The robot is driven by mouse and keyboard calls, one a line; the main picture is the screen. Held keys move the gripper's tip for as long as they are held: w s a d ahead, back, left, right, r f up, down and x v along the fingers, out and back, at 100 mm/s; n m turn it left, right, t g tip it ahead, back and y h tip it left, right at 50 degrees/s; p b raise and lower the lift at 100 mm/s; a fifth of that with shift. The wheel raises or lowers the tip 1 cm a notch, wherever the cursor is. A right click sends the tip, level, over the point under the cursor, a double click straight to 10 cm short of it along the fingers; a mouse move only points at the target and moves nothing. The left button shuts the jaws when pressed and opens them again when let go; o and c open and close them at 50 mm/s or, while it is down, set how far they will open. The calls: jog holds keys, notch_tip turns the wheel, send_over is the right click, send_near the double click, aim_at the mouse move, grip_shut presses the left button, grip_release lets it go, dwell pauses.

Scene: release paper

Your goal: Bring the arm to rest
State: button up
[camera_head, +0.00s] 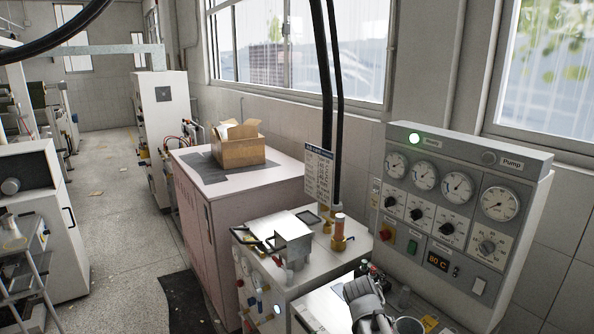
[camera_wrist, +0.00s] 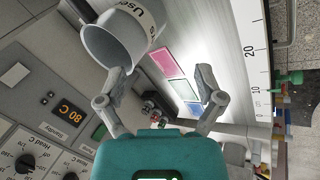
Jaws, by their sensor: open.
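My gripper (camera_wrist: 163,80) is open in the wrist view, its two grey fingers spread apart with nothing held between them. Part of my arm shows at the bottom of the head view, but its fingertips cannot be made out there. Beyond the fingers, a pale board lies with pink (camera_wrist: 165,62) and blue (camera_wrist: 184,90) rectangles on it. A grey cup (camera_wrist: 101,42) with a partly readable "Used" label is close to the left finger; whether they touch cannot be told. The cup's rim also shows at the bottom of the head view (camera_head: 409,325).
A control panel (camera_head: 462,205) with gauges and an "80 C" display stands right of the worktop. Small dark items (camera_wrist: 153,112) lie near the panel. A pink cabinet (camera_head: 238,190) bears a cardboard box (camera_head: 238,151).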

jog(key=s+a+f+g+y, duration=0.1)
jog(key=s+a+f+y, duration=0.1)
jog(key=s+a+y, duration=0.3)
jog(key=s+a, duration=0.1)
jog(key=s, duration=0.1)
jog(key=shift+s+f+m+g, duration=0.2)
jog(key=shift+s+m+g, duration=0.1)
jog(key=shift+m, duration=0.1)
jog(key=shift+a, duration=0.1)
dwell(1.6)
